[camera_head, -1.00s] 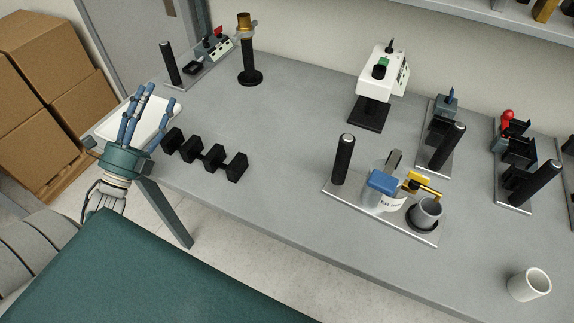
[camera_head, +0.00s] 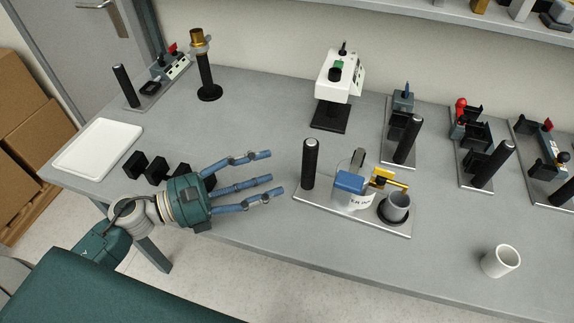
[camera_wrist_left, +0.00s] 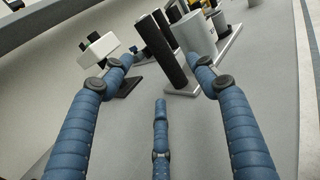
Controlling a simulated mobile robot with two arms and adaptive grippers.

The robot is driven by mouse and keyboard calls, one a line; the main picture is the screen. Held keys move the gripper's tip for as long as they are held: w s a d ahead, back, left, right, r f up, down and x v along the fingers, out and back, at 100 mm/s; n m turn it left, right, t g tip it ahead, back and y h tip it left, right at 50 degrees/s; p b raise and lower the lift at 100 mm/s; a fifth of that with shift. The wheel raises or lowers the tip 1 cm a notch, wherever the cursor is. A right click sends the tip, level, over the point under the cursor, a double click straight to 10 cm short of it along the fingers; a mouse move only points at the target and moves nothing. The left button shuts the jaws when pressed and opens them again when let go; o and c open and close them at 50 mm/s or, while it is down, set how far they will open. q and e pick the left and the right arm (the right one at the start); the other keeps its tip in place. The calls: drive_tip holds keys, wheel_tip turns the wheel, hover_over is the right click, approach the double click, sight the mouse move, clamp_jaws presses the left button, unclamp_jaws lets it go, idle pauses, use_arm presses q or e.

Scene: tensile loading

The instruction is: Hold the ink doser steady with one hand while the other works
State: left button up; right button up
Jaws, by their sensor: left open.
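The ink doser (camera_head: 352,192) stands on a grey base plate near the table's front middle. It has a clear bottle with a blue block, a yellow lever, a grey cup in a black ring at its right end, and a black upright handle (camera_head: 310,163) at its left end. My left gripper (camera_head: 262,179) is open and empty, just left of the handle, its blue fingers pointing right towards it without touching. In the left wrist view the black handle (camera_wrist_left: 170,55) stands ahead, beyond the fingers. My right gripper is not in view.
Black dumbbell-like blocks (camera_head: 147,167) lie behind my left gripper. A white tray (camera_head: 98,148) lies at the left table end. A white machine (camera_head: 338,78) stands behind the doser. More handled stations (camera_head: 482,150) stand to the right, and a white cup (camera_head: 500,261) at the front right.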

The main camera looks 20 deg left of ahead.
sight(308, 162)
use_arm(q)
drive_tip(key=x, duration=1)
drive_tip(key=shift+w+d, duration=0.15)
drive_tip(key=shift+w, duration=0.1)
drive_tip(key=shift+c, duration=0.3)
